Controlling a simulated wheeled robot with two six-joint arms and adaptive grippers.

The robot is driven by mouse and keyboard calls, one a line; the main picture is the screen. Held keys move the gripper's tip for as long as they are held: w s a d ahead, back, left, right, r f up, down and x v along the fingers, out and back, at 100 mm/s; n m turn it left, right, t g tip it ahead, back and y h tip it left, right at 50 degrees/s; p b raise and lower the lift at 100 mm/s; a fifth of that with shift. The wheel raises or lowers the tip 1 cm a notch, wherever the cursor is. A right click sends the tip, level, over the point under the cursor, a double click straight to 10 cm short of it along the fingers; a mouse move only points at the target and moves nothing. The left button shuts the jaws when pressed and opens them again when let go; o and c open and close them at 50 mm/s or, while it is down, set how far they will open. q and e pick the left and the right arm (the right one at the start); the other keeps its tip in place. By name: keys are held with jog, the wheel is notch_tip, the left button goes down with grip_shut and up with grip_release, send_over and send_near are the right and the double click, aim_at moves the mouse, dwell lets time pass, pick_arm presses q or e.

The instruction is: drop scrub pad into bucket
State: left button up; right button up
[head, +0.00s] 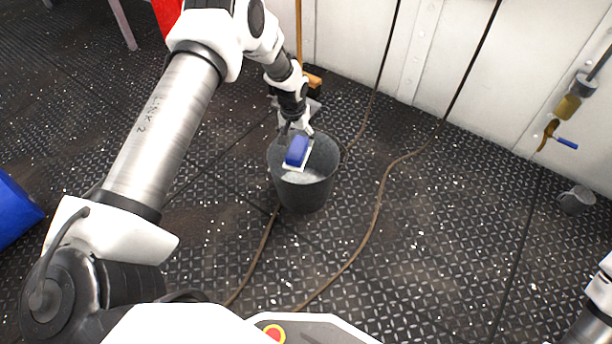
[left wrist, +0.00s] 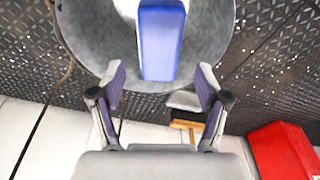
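The scrub pad (head: 297,152), a blue block with a pale underside, shows within the mouth of the dark grey bucket (head: 318,194). The bucket stands upright on the deck. My left gripper (head: 293,129) is above the bucket's far side. In the left wrist view, its two fingers (left wrist: 162,75) are spread, with a gap between each finger and the blue pad (left wrist: 162,42). The pad shows against the bucket's inside (left wrist: 215,35); whether it is falling or resting cannot be told. My right gripper is not in view; only part of that arm shows at the lower right.
A brown hose (head: 373,217) runs over the deck beside the bucket. A brush with a wooden block (head: 313,80) is behind the bucket by the pale wall. A small grey cup (head: 577,199) lies at the right. A blue object (head: 14,210) is at the left edge.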

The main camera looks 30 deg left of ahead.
pick_arm(q)
notch_tip(320, 180, up, 12)
jog(key=s, duration=0.1)
jog(key=shift+s+d, duration=0.25)
jog(key=shift+s, duration=0.15)
jog(key=shift+f, duration=0.1)
